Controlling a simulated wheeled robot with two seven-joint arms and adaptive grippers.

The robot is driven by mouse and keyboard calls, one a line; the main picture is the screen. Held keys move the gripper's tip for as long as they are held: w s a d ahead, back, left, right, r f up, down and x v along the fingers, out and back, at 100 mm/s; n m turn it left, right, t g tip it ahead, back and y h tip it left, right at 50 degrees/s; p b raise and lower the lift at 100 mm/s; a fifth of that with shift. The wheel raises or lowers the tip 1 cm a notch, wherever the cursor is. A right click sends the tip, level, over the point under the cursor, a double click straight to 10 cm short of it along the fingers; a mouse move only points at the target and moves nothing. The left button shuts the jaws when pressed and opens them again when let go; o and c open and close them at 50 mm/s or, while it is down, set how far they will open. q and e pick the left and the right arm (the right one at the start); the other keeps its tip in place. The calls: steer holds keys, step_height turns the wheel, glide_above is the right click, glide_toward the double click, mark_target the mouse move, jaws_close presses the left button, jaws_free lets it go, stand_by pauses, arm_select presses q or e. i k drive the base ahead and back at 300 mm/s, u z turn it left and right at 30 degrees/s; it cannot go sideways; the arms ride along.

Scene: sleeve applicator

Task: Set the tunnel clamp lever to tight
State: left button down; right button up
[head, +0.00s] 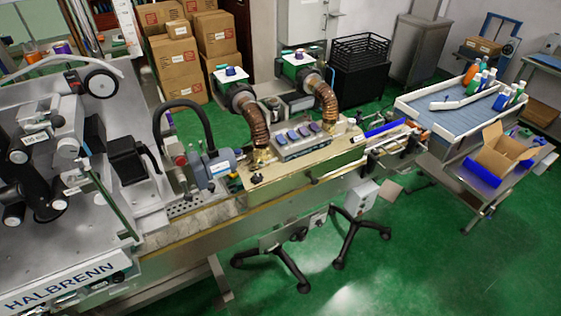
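The heat tunnel (300,165), a long brass-coloured box, sits over the conveyor in the middle of the head view. Two ribbed copper ducts (256,121) join its top from blowers behind it. A dark knob-like part (257,178) stands on its near left top corner, and another small dark part (314,180) is on its front side. I cannot tell which of these, if any, is the clamp lever, nor its setting. Neither of my grippers shows in the head view.
A grey applicator machine (65,285) marked HALBRENN fills the left. The conveyor (195,232) runs from it through the tunnel toward a blue-topped table (440,112) with bottles. Stool bases stand on the green floor in front; the floor at lower right is clear.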

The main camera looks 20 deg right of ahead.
mark_target(265, 251)
steer(key=k, duration=1.3)
steer(key=z, duration=0.45)
steer(key=i, duration=0.6)
steer(key=z, duration=0.4)
